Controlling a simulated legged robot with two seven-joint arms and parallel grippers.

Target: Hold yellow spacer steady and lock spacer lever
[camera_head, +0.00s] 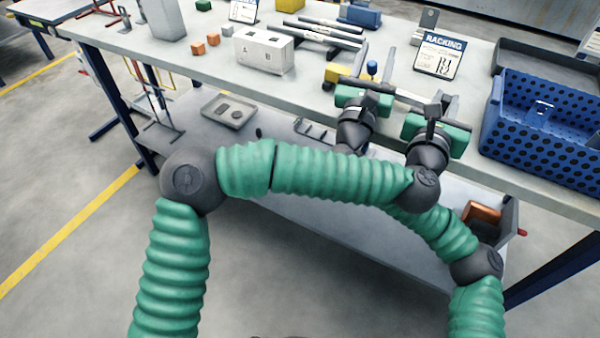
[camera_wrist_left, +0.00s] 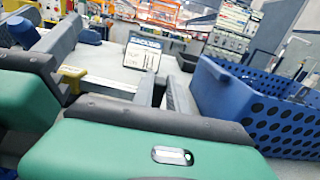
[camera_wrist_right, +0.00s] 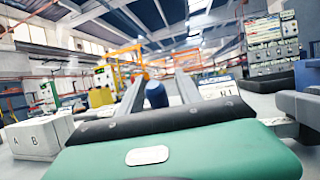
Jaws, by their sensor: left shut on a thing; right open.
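The yellow spacer (camera_head: 336,73) sits on the bench, partly hidden behind my right gripper. My left gripper is shut at the bar's right end; the contact itself is hard to see. The blue lever knob (camera_head: 372,68) stands upright between the fingers of my right gripper (camera_head: 374,66), which is open. In the right wrist view the blue knob (camera_wrist_right: 156,94) shows between the two fingers, with no clear contact. A yellow part (camera_wrist_left: 72,76) shows at the left in the left wrist view.
A RACKING sign (camera_head: 440,55) stands behind my left gripper. A blue perforated crate (camera_head: 540,120) is close on the right. A white block marked A and B (camera_head: 263,52) and dark rods (camera_head: 318,35) lie to the left. My forearms cross in front of the bench.

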